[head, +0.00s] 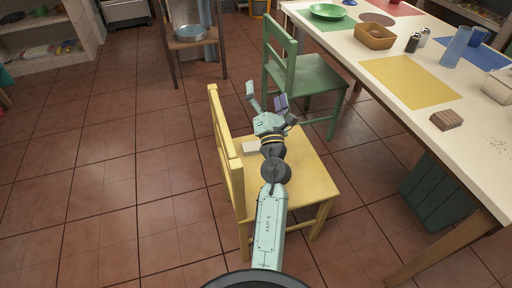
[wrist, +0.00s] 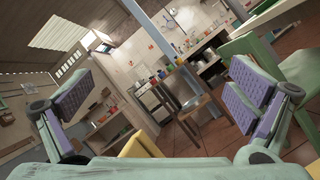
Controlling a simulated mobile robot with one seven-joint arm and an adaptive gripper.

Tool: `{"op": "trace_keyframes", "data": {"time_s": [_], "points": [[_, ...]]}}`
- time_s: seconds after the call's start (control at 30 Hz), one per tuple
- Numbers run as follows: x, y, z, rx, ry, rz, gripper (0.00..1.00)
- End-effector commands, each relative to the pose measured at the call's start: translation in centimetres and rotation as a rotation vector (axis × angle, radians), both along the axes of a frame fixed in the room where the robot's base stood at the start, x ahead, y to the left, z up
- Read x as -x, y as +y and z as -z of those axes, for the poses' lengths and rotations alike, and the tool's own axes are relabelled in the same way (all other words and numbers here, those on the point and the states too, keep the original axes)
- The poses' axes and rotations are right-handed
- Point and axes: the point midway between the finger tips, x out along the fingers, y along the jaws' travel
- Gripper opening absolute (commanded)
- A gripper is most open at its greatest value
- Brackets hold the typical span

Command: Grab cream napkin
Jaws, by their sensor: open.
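A small cream item (head: 250,147), which looks like the cream napkin, lies on the seat of the yellow chair (head: 303,178), near its backrest. My wrist partly covers its right side in the head view. My gripper (head: 267,99) is open, with nothing between its fingers. It is raised above the chair and reaches past the cream item, pointing away from it. In the wrist view my gripper (wrist: 162,100) shows both purple pads wide apart, facing the far room. The cream item does not show in the wrist view.
A green chair (head: 305,77) stands just beyond my gripper. The dining table (head: 440,118) at the right holds a yellow mat (head: 409,80), a wooden bowl (head: 375,37) and a brown block (head: 446,119). A brown chair (head: 193,45) stands farther back. Tiled floor at the left is clear.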

Motion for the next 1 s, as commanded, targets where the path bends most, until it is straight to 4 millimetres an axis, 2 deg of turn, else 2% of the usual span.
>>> {"op": "trace_keyframes", "data": {"time_s": [0.03, 0.07, 0.1, 0.2, 0.3, 0.33, 0.4, 0.53, 0.73, 1.0], "points": [[-0.7, 0.8, 4.4, 0.164, 0.098, 0.001, 1.00], [-0.9, 1.3, 6.8, 0.261, 0.154, -0.003, 1.00], [-1.1, 1.7, 10.2, 0.377, 0.230, -0.011, 1.00], [-0.7, 1.9, 17.5, 0.614, 0.401, -0.041, 1.00], [0.2, 1.4, 22.8, 0.769, 0.530, -0.070, 1.00], [0.5, 1.2, 23.9, 0.801, 0.558, -0.077, 1.00], [0.9, 0.9, 25.7, 0.854, 0.604, -0.088, 1.00], [0.0, 0.9, 27.4, 0.888, 0.635, -0.096, 1.00], [-2.8, 1.6, 28.5, 0.887, 0.633, -0.096, 1.00], [-4.9, 2.1, 29.4, 0.886, 0.632, -0.096, 1.00]]}}
